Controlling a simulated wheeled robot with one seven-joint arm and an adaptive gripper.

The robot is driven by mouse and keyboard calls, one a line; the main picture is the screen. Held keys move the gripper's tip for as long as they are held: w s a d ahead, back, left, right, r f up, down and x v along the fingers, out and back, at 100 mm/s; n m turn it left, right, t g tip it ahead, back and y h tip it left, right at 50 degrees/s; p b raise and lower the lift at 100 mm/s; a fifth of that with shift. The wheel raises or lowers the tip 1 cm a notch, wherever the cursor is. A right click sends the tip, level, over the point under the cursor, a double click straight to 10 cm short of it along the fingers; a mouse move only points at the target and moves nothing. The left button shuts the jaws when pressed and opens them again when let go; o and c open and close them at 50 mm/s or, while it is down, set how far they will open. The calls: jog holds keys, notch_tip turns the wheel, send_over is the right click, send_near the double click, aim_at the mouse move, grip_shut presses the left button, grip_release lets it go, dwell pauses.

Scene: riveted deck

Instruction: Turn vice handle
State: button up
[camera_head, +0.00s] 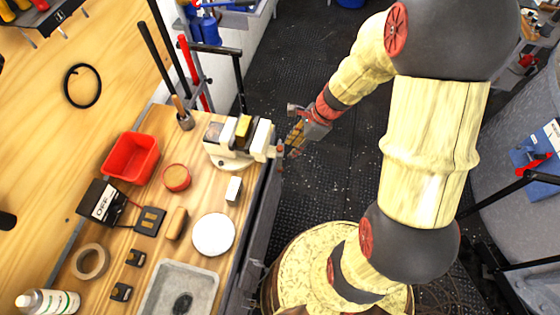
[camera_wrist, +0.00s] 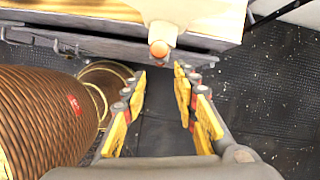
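The cream vice (camera_head: 227,150) is mounted at the right edge of the wooden workbench, with a yellowish block (camera_head: 243,128) between its jaws. Its handle (camera_head: 280,150) sticks out past the bench edge. In the wrist view the handle (camera_wrist: 159,49) shows as an orange-brown round end below the cream vice body (camera_wrist: 200,14). My gripper (camera_head: 291,146) is just right of the handle. The wrist view shows its yellow-padded fingers (camera_wrist: 163,76) apart, with nothing between them. The handle end lies just beyond the fingertips, near the middle of the gap. I see no contact.
The workbench (camera_head: 155,205) holds a red bin (camera_head: 131,157), a white disc (camera_head: 213,234), a grey tray (camera_head: 180,291) and tools. A brown ribbed drum (camera_wrist: 45,120) stands left of the fingers in the wrist view. The dark deck (camera_head: 310,190) right of the bench is open.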

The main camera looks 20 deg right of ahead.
aim_at(280, 162)
jog(key=b+x, duration=0.4)
jog(key=x, duration=0.8)
jog(key=shift+c, duration=1.4)
jog(key=shift+f, duration=0.1)
jog(key=c, duration=0.4)
grip_shut()
